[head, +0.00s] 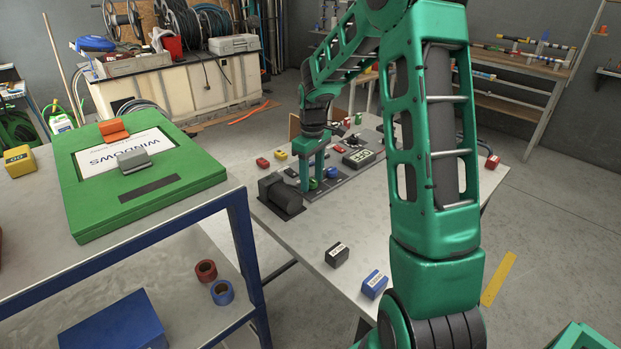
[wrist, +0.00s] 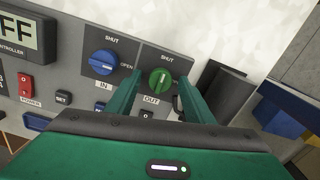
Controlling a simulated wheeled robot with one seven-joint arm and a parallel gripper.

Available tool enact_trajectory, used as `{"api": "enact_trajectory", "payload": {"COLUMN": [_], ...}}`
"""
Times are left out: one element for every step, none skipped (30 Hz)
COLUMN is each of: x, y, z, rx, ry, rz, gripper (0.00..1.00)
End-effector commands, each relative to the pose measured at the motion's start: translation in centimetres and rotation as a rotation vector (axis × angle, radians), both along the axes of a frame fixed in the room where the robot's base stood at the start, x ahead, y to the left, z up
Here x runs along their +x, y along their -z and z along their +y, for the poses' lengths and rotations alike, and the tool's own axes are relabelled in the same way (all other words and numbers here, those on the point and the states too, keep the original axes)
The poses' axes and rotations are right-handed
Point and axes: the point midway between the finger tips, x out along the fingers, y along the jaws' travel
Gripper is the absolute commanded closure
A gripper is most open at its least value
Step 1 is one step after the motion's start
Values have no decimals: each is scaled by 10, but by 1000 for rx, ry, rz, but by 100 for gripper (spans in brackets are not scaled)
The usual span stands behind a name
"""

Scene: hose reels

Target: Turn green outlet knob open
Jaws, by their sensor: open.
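The green outlet knob (wrist: 160,80) sits on a grey panel (wrist: 62,42) above the label OUT. Its pale mark looks roughly upright, towards the word SHUT; the OPEN side of its label is hidden. My gripper (wrist: 160,83) is open, with one finger on each side of the green knob. I cannot tell whether the fingers touch it. In the head view my gripper (head: 312,178) points down at the panel, and the green knob (head: 313,184) shows between its fingers.
The blue IN knob (wrist: 103,63) is close to the left finger, its mark turned towards OPEN. A red power switch (wrist: 25,83) and a display (wrist: 22,35) are further left. The front of the table (head: 310,225) is mostly clear.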

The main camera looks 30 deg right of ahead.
Motion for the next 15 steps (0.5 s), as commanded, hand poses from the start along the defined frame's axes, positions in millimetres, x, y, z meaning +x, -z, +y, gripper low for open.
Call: {"api": "enact_trajectory", "payload": {"x": [0, 0, 0, 0, 0, 0, 0, 0, 0, 0, 0, 0, 0, 0, 0], "y": [0, 0, 0, 0, 0, 0, 0, 0, 0, 0, 0, 0, 0, -1, -1], "z": [0, 0, 0, 0, 0, 0, 0, 0, 0, 0, 0, 0, 0, 0, 0], "rx": [0, 0, 0, 0, 0, 0, 0, 0, 0, 0, 0, 0, 0, 0, -1], "ry": [0, 0, 0, 0, 0, 0, 0, 0, 0, 1, 1, 3, 5, 9, 15], "rz": [0, 0, 0, 0, 0, 0, 0, 0, 0, 0, 0, 0, 0, 0, 0], "gripper": [52, 52, 62, 69, 76, 86, 93, 93, 93, 93, 93, 93, 93, 93, 93]}}
